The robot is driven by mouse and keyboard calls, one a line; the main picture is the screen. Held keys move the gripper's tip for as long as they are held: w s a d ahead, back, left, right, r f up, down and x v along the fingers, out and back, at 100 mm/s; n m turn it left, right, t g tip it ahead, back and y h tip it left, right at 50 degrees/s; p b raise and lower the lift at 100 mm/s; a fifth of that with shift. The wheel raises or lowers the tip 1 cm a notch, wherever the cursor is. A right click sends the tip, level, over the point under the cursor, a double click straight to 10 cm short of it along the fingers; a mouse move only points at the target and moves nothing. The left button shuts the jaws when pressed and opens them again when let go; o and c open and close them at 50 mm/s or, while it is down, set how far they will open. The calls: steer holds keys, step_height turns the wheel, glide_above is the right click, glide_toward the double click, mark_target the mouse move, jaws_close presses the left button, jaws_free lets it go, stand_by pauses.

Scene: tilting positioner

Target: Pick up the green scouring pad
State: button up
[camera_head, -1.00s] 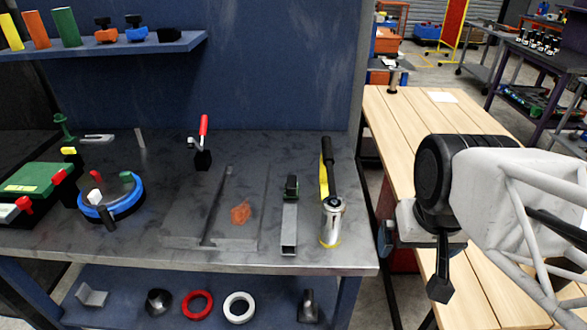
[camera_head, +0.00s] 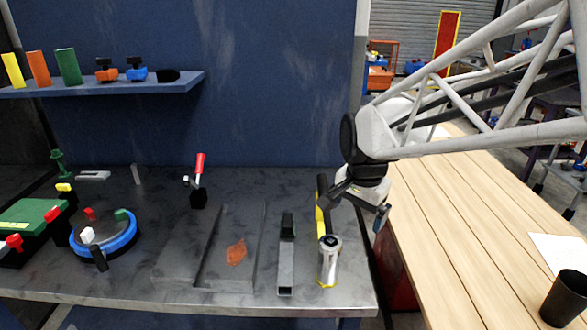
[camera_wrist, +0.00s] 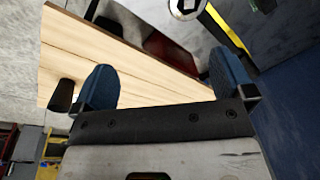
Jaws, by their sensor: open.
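Which thing is the green scouring pad I cannot tell for certain. A green upright block (camera_head: 68,67) stands on the blue wall shelf beside an orange and a yellow one. A small green piece (camera_head: 121,215) sits on the blue-rimmed round positioner (camera_head: 130,238) at the left of the metal table. My gripper (camera_head: 368,205) is above the table's right edge, far to the right of both, by the yellow-and-black tool. In the wrist view my gripper (camera_wrist: 163,80) shows two blue fingers spread apart with nothing between them. No green pad shows in that view.
A metal cylinder (camera_head: 330,262) and a square bar (camera_head: 286,265) stand or lie near the gripper. A red-handled clamp (camera_head: 198,180) stands mid-table. A green case (camera_head: 30,216) is far left. A wooden bench (camera_head: 465,235) with a black cup (camera_head: 562,298) is at the right.

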steer(key=w+a+f+m, duration=0.2)
steer(key=w+a, duration=0.1)
steer(key=w, duration=0.3)
steer(key=w+a+f+m, duration=0.3)
steer(key=w, duration=0.3)
steer(key=m+g, duration=0.2)
steer(key=m, duration=0.3)
glide_above(288, 219)
step_height(288, 219, down, 9)
steer(key=shift+s+d+r, duration=0.1)
steer(key=shift+s+d, duration=0.05)
steer(key=shift+f, duration=0.2)
steer(key=shift+f, duration=1.2)
steer(key=shift+f, duration=0.1)
steer(key=shift+a+f, duration=0.2)
steer(key=shift+f, duration=2.35)
steer(key=shift+c, duration=0.2)
